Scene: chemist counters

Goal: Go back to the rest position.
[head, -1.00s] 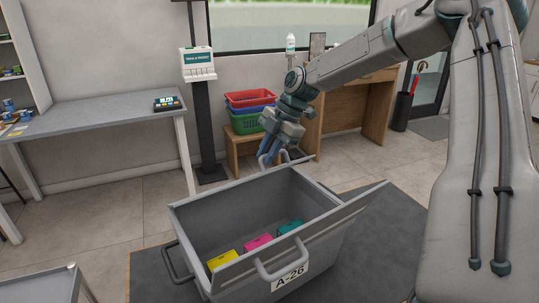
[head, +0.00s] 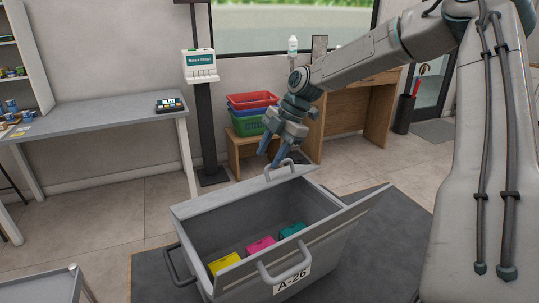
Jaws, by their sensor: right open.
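My right gripper (head: 270,156) is open and empty. It points down just behind and above the far handle (head: 282,170) of the grey crate (head: 190,245). A narrow gap seems to separate the fingers from the handle, though contact is hard to rule out. The crate is open at the top and carries the label A-26 (head: 291,281) on its near side. Inside it lie a yellow box (head: 225,263), a pink box (head: 260,245) and a teal box (head: 292,230). My left gripper is not in view.
The crate stands on a dark surface (head: 150,275). Behind it, stacked red, blue and green baskets (head: 252,100) sit on a low wooden stand. A ticket dispenser post (head: 207,130) is left of them. A grey counter (head: 90,115) is at the left. Floor between is clear.

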